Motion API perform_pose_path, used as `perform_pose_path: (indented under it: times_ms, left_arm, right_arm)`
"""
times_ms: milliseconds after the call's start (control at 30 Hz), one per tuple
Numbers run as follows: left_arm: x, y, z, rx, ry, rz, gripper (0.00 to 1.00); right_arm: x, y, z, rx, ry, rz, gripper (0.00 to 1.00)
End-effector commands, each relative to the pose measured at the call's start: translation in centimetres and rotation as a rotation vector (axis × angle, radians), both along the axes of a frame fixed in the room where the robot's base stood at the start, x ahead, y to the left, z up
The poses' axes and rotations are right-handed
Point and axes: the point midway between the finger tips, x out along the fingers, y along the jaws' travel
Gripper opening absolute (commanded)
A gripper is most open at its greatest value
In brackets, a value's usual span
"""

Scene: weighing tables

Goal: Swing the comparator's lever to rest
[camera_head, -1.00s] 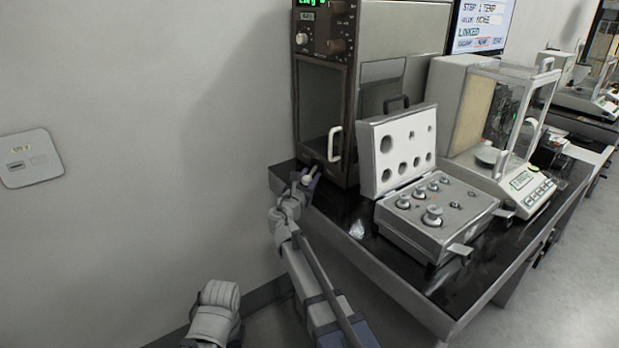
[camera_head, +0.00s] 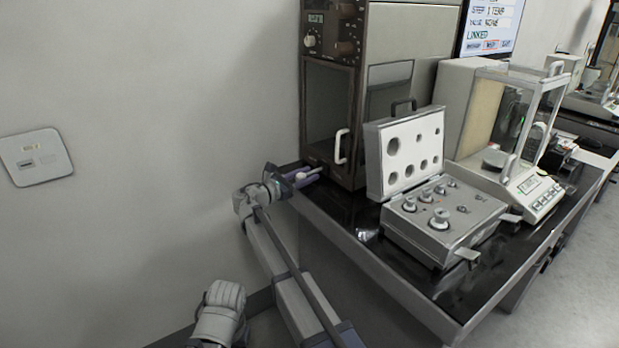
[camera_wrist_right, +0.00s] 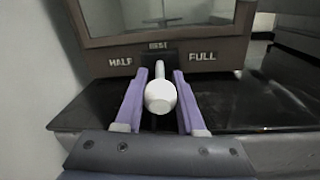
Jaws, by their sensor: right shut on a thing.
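The comparator (camera_head: 330,100) is a tall brown cabinet with a glass front, at the back of the table. In the right wrist view its base strip (camera_wrist_right: 100,62) reads HALF at left and FULL at right, with a small label, apparently REST, between. The lever's white knob (camera_wrist_right: 160,97) points out towards the wrist camera, its stem under the middle label. My right gripper (camera_head: 298,176) is shut on the lever, its purple fingers on either side of the knob; it also shows in the right wrist view (camera_wrist_right: 157,100). My left gripper is out of view.
An open weight case (camera_head: 440,235) stands on the black table (camera_head: 385,262), right of the comparator. A glass-sided balance (camera_head: 525,185) stands behind it. A pale wall is close on the left. The table's front-left corner is clear.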

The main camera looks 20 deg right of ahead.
Motion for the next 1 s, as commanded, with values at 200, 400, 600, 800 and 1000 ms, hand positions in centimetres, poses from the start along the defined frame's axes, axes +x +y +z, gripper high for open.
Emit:
perform_pose_path:
  times_ms: [200,400,600,800,1000]
  left_arm:
    - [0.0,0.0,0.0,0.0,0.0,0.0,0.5]
    - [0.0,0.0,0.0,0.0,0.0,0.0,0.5]
    - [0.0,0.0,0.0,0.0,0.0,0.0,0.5]
    - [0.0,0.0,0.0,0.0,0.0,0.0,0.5]
    - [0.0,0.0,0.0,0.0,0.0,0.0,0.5]
  right_arm:
    - [0.67,0.24,0.0,0.0,0.0,-0.069,0.0]
    - [0.67,0.25,0.0,0.0,0.0,-0.093,0.0]
    - [0.63,0.23,0.0,0.0,0.0,-0.095,0.0]
    - [0.64,0.22,0.0,0.0,0.0,-0.094,0.44]
    - [0.63,0.22,0.01,0.0,0.0,-0.094,0.65]
